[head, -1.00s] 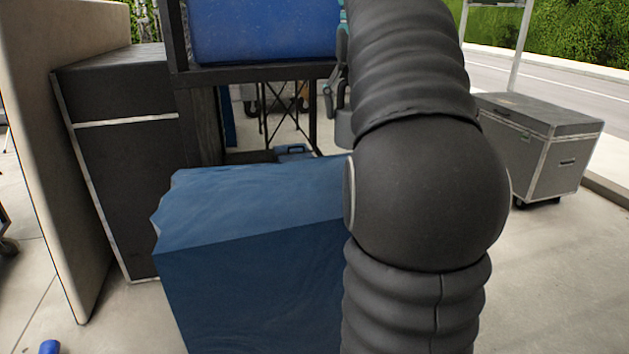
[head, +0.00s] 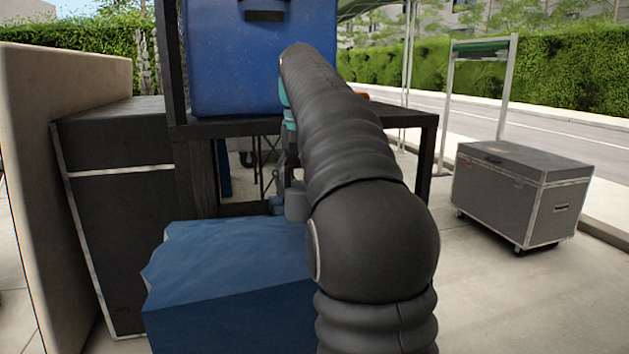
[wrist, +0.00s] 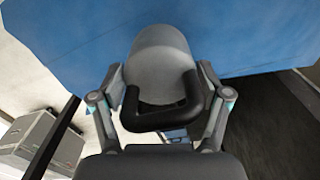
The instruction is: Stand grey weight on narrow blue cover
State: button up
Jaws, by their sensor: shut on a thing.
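The grey weight (wrist: 161,55) has a black handle (wrist: 160,115) and hangs between the fingers of my gripper (wrist: 160,108) in the wrist view. My gripper is shut on it. In the head view the weight (head: 296,203) shows just left of my arm, at the far right part of the narrow blue cover (head: 225,275); my arm hides part of it. The cover has a wavy, ragged left edge and a flat top. In the wrist view the blue cover (wrist: 255,35) fills the background behind the weight. I cannot tell whether the weight touches it.
A dark table (head: 424,160) with a blue cooler (head: 230,60) stands behind the cover. A black case (head: 115,200) and a beige panel (head: 70,130) are at the left. A grey wheeled case (head: 520,195) stands at the right on open pavement.

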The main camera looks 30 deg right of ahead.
jog(key=shift+w+f+b, duration=0.1)
jog(key=shift+f+b, duration=0.5)
jog(key=shift+f, duration=1.35)
jog(key=shift+f, duration=0.1)
jog(key=o, duration=1.8)
jog(key=shift+f, duration=0.1)
